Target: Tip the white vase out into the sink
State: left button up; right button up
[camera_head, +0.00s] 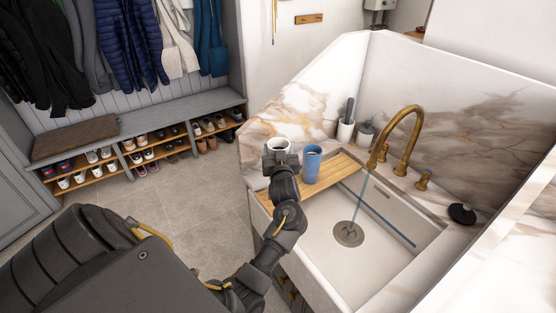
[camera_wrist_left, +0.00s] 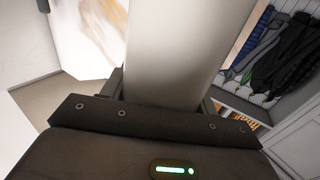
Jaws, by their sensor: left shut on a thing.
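The white vase (camera_head: 278,146) is at the left end of the sink, its open rim showing above my gripper in the head view. It looks close to upright. My left gripper (camera_head: 281,158) is shut on it and hides its lower part, so I cannot tell whether it touches the board beneath. In the left wrist view the vase (camera_wrist_left: 185,50) is a large pale cylinder between the fingers. The white sink (camera_head: 385,270) with its round drain (camera_head: 348,234) lies to the right of the gripper. My right gripper is not in view.
A blue cup (camera_head: 311,165) stands close to the right of the vase on a wooden board (camera_head: 335,171) across the sink. A brass tap (camera_head: 408,125) arches over the basin, with a thin stream below it. A brush holder (camera_head: 345,130) stands behind.

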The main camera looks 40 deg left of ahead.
pick_arm(q)
jog(key=shift+d+r, duration=0.15)
jog(key=shift+r, duration=0.2)
jog(key=s+d+r+m+t+h, duration=0.2)
jog(key=s+d+h, duration=0.4)
jog(key=d, duration=0.6)
jog(key=s+d+r+m+t+h, duration=0.3)
jog(key=s+d+m+h, duration=0.4)
jog(key=d, duration=0.5)
jog(key=shift+r, duration=0.5)
